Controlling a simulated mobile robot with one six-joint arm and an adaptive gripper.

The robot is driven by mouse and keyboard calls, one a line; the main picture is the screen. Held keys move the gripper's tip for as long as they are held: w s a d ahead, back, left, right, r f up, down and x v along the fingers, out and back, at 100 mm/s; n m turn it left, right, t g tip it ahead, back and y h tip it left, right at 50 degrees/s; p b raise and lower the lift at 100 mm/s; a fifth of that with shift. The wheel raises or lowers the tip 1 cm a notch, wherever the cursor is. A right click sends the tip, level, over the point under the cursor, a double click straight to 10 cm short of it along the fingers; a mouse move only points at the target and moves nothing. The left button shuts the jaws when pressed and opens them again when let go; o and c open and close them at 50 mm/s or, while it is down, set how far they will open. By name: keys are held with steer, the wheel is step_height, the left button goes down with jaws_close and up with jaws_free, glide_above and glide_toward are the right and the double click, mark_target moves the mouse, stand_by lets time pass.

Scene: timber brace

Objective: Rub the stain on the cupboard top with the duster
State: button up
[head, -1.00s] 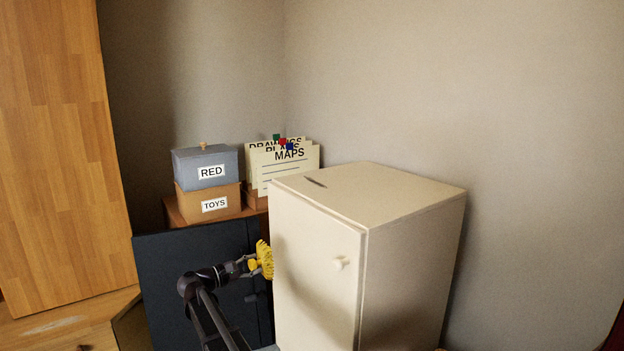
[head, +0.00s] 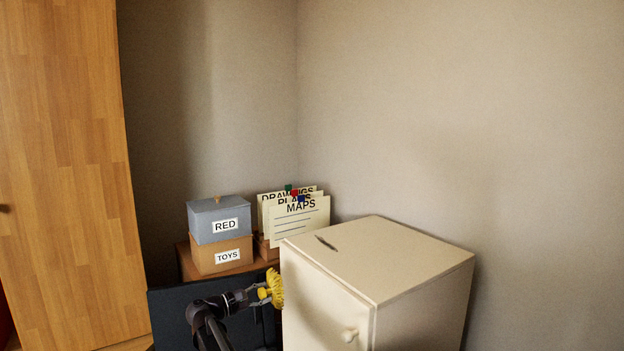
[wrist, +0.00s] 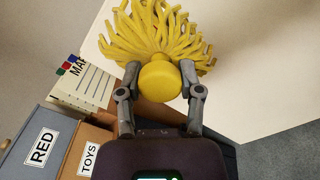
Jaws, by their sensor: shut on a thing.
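The cream cupboard stands at the lower right in the head view, its top (head: 390,262) bare except for the stain (head: 326,243), a short dark streak near the back left edge. My gripper (wrist: 160,92) is shut on the yellow duster (wrist: 155,40) by its round handle, with the duster's strands fanned out ahead. In the head view the duster (head: 275,287) is beside the cupboard's left front edge, below the level of the top. In the wrist view the cream cupboard surface (wrist: 245,70) lies beyond the duster.
A grey box marked RED (head: 218,220) sits on a brown box marked TOYS (head: 221,256), left of the cupboard. Upright cards marked MAPS (head: 300,221) stand behind its left corner. A dark panel (head: 172,318) is behind my arm. The wall is close behind.

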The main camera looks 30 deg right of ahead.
step_height(320, 180, up, 55)
steer(key=p, duration=5.3)
steer(key=shift+p, duration=0.35)
steer(key=shift+a, duration=0.15)
